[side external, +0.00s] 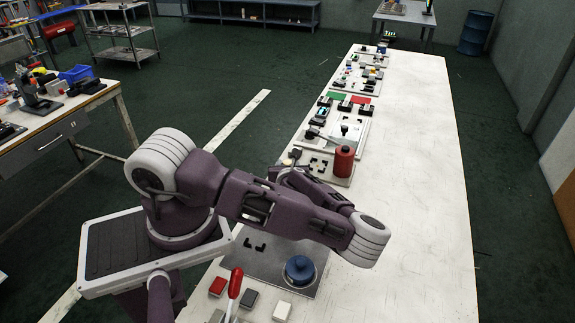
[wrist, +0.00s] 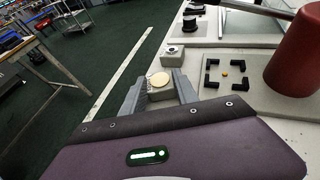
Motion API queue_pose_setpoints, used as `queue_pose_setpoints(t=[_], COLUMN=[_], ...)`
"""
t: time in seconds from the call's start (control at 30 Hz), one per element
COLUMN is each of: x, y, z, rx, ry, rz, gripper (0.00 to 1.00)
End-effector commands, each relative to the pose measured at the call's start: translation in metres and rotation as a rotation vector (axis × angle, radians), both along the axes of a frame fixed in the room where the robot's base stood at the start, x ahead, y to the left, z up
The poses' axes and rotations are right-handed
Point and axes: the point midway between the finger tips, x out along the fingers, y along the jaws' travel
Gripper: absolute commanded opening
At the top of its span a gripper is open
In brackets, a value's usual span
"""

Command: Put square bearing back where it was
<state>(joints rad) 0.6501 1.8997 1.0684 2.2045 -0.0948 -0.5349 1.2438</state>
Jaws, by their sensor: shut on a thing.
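To the right is a pale plate (wrist: 246,88) with black corner brackets (wrist: 211,65) around an empty square and a small orange spot (wrist: 225,74) in the middle. The brackets also show in the side view (side external: 318,166). My arm partly hides the gripper there.
A red cylinder (side external: 343,161) stands close to the right of the brackets. A dark plate with a blue round part (side external: 300,269) lies nearer the front. Several other fixtures run along the far left of the white table (side external: 420,200); its right side is clear.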

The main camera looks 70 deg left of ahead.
Motion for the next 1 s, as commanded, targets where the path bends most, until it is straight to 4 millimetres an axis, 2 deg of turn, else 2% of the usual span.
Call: queue_pose_setpoints(t=[0.07,0.1,0.2,0.57,0.67,1.0], x=[0.0,0.0,0.0,0.0,-0.004,-0.032], y=[0.0,0.0,0.0,-0.002,-0.013,-0.078], z=[0.0,-0.001,-0.001,0.001,0.006,0.035], rx=[0.001,0.0,0.0,0.0,0.0,-0.002], ry=[0.0,0.001,0.001,0.0,0.001,0.0], rz=[0.0,0.0,0.0,0.0,-0.003,-0.004], gripper=[0.0,0.38,0.57,0.58,0.58,0.58])
